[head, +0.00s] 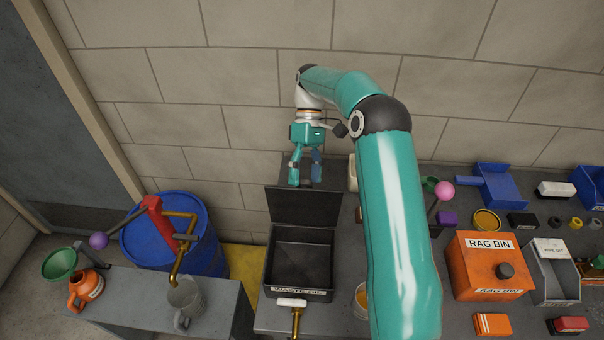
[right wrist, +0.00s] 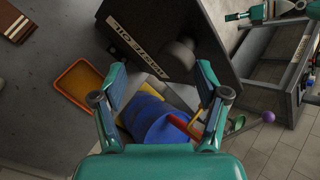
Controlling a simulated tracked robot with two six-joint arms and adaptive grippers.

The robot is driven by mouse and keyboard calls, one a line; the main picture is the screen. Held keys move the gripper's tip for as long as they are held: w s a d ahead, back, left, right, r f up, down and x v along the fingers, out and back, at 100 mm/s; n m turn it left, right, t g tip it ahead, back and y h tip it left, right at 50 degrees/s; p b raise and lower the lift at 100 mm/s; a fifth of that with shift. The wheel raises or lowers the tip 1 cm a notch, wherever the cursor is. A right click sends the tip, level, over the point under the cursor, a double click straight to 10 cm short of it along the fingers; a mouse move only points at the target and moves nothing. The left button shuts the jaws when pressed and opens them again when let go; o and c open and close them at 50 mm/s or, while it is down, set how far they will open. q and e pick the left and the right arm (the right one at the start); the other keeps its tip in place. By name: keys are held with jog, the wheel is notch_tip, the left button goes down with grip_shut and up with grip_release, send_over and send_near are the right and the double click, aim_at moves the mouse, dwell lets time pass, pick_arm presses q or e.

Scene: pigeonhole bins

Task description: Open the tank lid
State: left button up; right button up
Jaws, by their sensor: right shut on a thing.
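The dark waste oil tank (head: 303,293) stands on the bench in the head view, and I can see into its open top. Its lid (head: 304,206) stands upright at the back edge. In the right wrist view the labelled outer face of the lid (right wrist: 145,45) shows a round dark knob (right wrist: 180,60). My right gripper (head: 305,182) is behind the raised lid, shut on the knob; its fingers also show in the right wrist view (right wrist: 162,75). The exact finger contact is hard to see. My left gripper (right wrist: 236,16) shows small at the top right there, jaws unclear.
An orange rag bin (head: 488,268) and blue bins (head: 490,186) stand to the right. A blue drum (head: 198,250), a grey jug (head: 187,298) and a green funnel (head: 59,264) are to the left. A brass tap (head: 296,320) sticks out in front of the tank.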

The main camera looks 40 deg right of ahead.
jog(key=shift+w+d+f, duration=0.1)
jog(key=shift+d+f, duration=0.4)
jog(key=shift+f, duration=0.15)
jog(key=shift+a+r, duration=0.15)
jog(key=shift+r, duration=0.15)
jog(key=shift+r, duration=0.1)
jog(key=shift+w, duration=0.1)
